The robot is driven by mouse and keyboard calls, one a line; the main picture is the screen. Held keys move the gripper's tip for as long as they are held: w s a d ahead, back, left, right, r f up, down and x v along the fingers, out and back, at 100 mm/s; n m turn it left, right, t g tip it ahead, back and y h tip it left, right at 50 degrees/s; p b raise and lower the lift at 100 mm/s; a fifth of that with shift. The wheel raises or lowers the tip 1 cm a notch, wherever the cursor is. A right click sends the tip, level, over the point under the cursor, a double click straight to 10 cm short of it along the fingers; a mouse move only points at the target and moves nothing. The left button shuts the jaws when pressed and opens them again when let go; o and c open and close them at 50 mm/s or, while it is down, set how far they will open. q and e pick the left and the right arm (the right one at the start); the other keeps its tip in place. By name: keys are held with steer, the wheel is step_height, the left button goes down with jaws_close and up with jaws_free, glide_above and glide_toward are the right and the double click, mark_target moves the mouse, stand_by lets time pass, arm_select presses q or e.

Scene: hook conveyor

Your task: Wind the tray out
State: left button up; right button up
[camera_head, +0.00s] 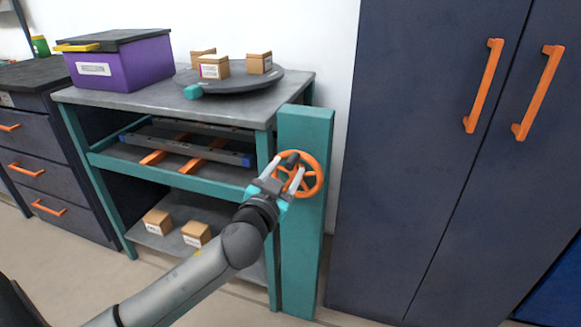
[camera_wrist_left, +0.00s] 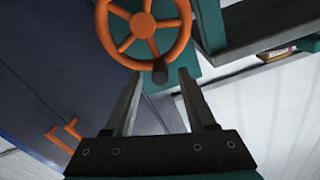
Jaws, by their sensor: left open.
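An orange handwheel (camera_head: 312,178) with a dark crank knob (camera_head: 289,155) is mounted on a teal post (camera_head: 304,245) at the right of the bench. The wheel also shows in the left wrist view (camera_wrist_left: 143,26), with the dark knob (camera_wrist_left: 160,72) at its lower rim. My left gripper (camera_head: 286,172) is open in front of the wheel. In the left wrist view its two fingers (camera_wrist_left: 160,90) stand apart, with the knob just beyond and between their tips. The grey tray (camera_head: 205,139) lies on orange rails on the bench's middle shelf. My right gripper is not in view.
A round turntable (camera_head: 235,83) with small boxes and a purple bin (camera_head: 125,68) stand on the benchtop. Two boxes (camera_head: 196,233) sit on the lower shelf. A dark cabinet (camera_head: 430,170) with orange handles stands to the right, close to the post.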

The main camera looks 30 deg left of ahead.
mark_target(288, 167)
arm_select(q)
steer(key=shift+b+x, duration=0.3)
steer(key=shift+x, duration=1.25)
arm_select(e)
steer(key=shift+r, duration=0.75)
arm_select(q)
jaws_close()
